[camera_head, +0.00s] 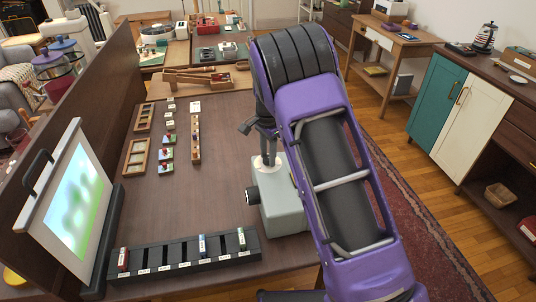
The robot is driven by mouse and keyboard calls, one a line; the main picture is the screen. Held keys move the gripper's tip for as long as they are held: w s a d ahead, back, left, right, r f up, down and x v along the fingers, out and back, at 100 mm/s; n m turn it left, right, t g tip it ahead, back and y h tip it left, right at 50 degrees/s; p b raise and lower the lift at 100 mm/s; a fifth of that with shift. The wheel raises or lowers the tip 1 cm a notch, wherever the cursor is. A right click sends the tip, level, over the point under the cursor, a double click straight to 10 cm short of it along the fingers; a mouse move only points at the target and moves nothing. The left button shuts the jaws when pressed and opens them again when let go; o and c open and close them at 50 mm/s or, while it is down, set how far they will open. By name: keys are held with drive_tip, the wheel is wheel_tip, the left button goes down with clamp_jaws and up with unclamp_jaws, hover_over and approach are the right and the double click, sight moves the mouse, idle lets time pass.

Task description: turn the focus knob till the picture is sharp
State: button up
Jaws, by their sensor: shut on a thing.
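A pale grey-green projector (284,207) stands on the brown table, its dark lens (252,195) facing left. My gripper (266,150) reaches down from above to the top of the projector and is shut on the focus knob, which is mostly hidden by the fingers. A light round base (266,168) shows just below the fingers. My purple arm hides the projector's right side. The screen (42,222) stands upright at the table's left. The picture (76,198) on it is blurred: soft green, white and bluish patches with no clear edges.
A black slotted rack (185,265) with several small labelled pieces lies along the table's front. Wooden frames (136,157), small tiles and a wooden strip (195,139) lie left of the projector. Bare tabletop (205,205) lies between lens and screen.

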drive_tip(key=shift+n, duration=0.3)
clamp_jaws()
drive_tip(key=n, duration=0.3)
drive_tip(key=shift+n, duration=2.5)
drive_tip(key=o, duration=1.1)
unclamp_jaws()
wheel_tip(320, 180, up, 18)
drive_tip(key=shift+f+p, duration=0.25)
drive_tip(key=shift+p, duration=0.1)
